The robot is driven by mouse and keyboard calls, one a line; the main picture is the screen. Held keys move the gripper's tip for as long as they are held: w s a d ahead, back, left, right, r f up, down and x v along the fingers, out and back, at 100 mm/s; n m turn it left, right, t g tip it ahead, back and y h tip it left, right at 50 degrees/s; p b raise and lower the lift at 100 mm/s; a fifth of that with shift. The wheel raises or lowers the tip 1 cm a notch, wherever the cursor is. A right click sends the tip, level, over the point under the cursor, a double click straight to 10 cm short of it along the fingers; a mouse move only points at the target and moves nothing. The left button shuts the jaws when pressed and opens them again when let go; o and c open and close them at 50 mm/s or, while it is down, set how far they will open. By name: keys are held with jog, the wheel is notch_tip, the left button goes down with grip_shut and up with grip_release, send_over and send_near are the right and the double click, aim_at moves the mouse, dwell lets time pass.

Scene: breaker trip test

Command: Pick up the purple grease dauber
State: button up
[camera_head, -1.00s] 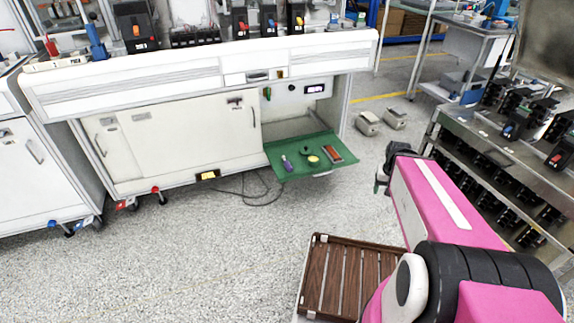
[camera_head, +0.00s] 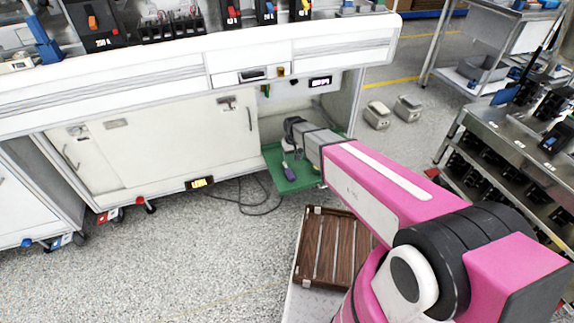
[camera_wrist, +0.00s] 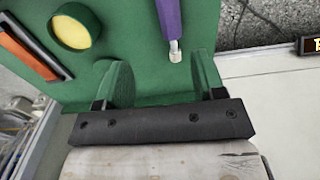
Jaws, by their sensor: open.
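The purple grease dauber (camera_head: 291,174) lies on the green shelf (camera_head: 275,155) that sticks out from the white bench. In the wrist view the dauber's purple handle (camera_wrist: 170,15) runs out of the top edge, and its pale metal end (camera_wrist: 175,50) points toward my gripper (camera_wrist: 162,78). The two fingers stand wide apart. The dauber's pale end lies ahead of the gap, nearer the right finger, with nothing between the fingers. In the head view my arm reaches over the shelf and hides part of it.
A round green-rimmed tin with yellow contents (camera_wrist: 76,30) and an orange-and-dark block (camera_wrist: 28,48) lie on the shelf left of the dauber in the wrist view. The white cabinet front (camera_head: 180,140) stands left of the shelf. A dark cable (camera_head: 245,205) lies on the floor below.

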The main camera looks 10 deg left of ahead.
aim_at(289, 170)
jog(key=shift+w+a+f, duration=0.2)
jog(key=shift+a+f, duration=0.05)
jog(key=shift+a, duration=0.2)
jog(key=shift+w+a+f, duration=0.2)
jog(key=shift+a+f, duration=0.05)
jog(key=shift+a, duration=0.15)
notch_tip(289, 170, down, 5)
jog(key=shift+f, duration=0.1)
jog(key=shift+s+a+f, duration=0.1)
jog(key=shift+s+f, duration=0.05)
jog(key=shift+f, duration=1.15)
jog(key=shift+s+f, duration=0.1)
jog(key=shift+f, duration=1.2)
jog(key=c, duration=1)
